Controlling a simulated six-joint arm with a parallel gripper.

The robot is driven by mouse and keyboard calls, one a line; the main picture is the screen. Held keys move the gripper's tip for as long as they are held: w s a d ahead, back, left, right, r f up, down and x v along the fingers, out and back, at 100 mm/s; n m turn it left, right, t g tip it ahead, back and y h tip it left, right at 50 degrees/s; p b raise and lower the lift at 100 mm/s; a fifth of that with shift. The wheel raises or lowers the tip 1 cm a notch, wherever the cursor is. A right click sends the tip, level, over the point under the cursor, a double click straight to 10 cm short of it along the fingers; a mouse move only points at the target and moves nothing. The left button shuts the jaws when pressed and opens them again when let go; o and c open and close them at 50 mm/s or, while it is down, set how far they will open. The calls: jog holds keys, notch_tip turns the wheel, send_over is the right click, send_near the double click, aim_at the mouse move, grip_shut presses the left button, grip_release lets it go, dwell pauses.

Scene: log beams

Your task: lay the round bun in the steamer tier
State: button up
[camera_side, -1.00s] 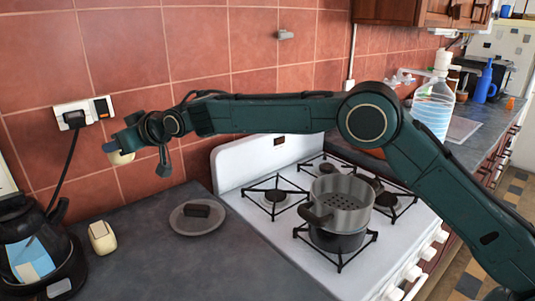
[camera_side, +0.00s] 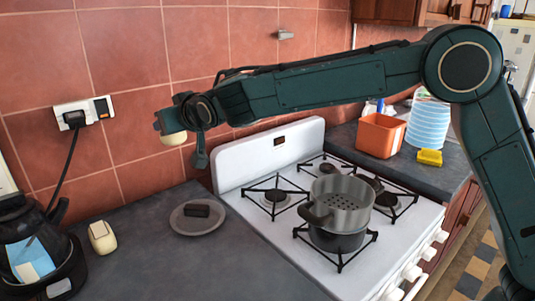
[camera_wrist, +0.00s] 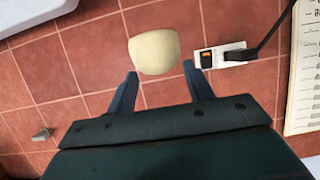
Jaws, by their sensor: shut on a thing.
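The round bun (camera_side: 173,139) is pale cream and hangs from my gripper (camera_side: 170,126), high above the back of the counter. In the wrist view the bun (camera_wrist: 155,50) sits at the tips of my gripper's two dark fingers (camera_wrist: 160,73), which are shut on it. The steamer tier (camera_side: 347,188) is a grey round pan with a perforated floor. It sits on a dark pot on the stove's front burner, to the right of and lower than my gripper. No bun shows in the visible part of the tier.
A grey lid (camera_side: 192,226) with a dark knob lies on the counter. A cream, boxy object (camera_side: 102,237) is left of it, beside a black kettle (camera_side: 35,250). The tiled wall is close behind my gripper.

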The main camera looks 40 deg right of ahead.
jog(key=s+d+r+m+g+h, duration=0.1)
jog(key=s+d+r+m+h, duration=0.15)
jog(key=s+d, duration=0.65)
jog(key=s+d+r+m+g+h, duration=0.2)
jog(key=s+d+m+h, duration=0.2)
jog(key=s+d, duration=0.45)
jog(key=s+d+r+m+g+h, duration=0.1)
jog(key=s+d+r+m+h, duration=0.2)
jog(key=s+d, duration=0.55)
notch_tip(320, 180, down, 17)
jog(key=shift+s+h, duration=0.3)
jog(key=shift+h, duration=0.05)
jog(key=shift+a, duration=0.1)
jog(key=shift+f, duration=1.9)
jog(key=shift+f, duration=0.6)
jog(key=o, duration=1)
jog(key=shift+r, duration=0.1)
